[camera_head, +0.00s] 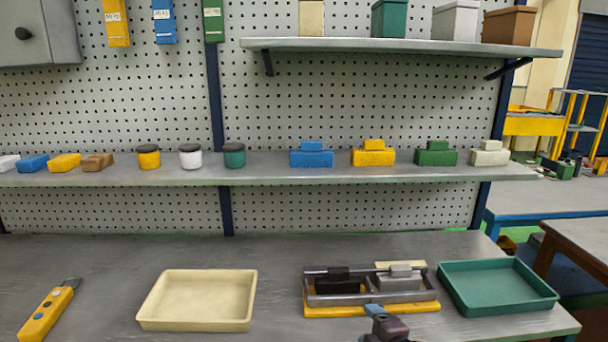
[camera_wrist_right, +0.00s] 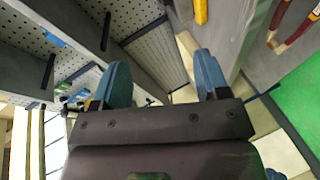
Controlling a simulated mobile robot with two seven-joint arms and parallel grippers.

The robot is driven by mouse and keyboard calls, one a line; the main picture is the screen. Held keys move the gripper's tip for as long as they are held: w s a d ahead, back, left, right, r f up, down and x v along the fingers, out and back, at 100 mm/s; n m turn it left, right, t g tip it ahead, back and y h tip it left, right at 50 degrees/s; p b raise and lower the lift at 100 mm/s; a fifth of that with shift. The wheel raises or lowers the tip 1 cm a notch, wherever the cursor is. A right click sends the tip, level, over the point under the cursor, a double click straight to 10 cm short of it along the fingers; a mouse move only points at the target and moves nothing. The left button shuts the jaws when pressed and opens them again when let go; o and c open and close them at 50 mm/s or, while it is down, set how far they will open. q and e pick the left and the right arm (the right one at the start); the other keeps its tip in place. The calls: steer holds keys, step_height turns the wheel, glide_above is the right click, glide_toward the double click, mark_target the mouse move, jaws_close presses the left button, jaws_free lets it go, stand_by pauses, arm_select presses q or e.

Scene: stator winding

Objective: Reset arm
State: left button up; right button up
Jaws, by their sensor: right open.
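My right gripper (camera_head: 374,312) shows at the bottom of the head view, in front of the winding fixture. In the right wrist view the right gripper (camera_wrist_right: 165,82) has its two blue fingers spread apart with nothing between them. The fixture (camera_head: 372,308) has a yellow base and a grey frame holding a black block (camera_head: 338,284) and a light grey block (camera_head: 400,279). My left gripper is not in the head view.
A cream tray (camera_head: 198,326) lies left of the fixture and a green tray (camera_head: 500,308) right of it. A yellow handheld tool (camera_head: 46,314) lies at the far left. The shelf (camera_head: 260,178) above holds jars and coloured blocks. Bench between tool and cream tray is clear.

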steer(key=s+d+f+m+h, duration=0.1)
steer(key=s+d+f+m, duration=0.3)
steer(key=s, duration=0.5)
steer(key=s+d+f+m+g+h, duration=0.1)
steer(key=s+d+f+m+h, duration=0.1)
steer(key=s+d+f+m, duration=0.2)
steer(key=s+d+f+m+g+h+b, duration=0.1)
steer(key=s+d+f+m, duration=0.4)
steer(key=s+m, duration=0.5)
steer(key=s+f+h, duration=0.1)
steer(key=s+f, duration=0.1)
steer(key=s, duration=0.2)
steer(key=shift+s, duration=0.3)
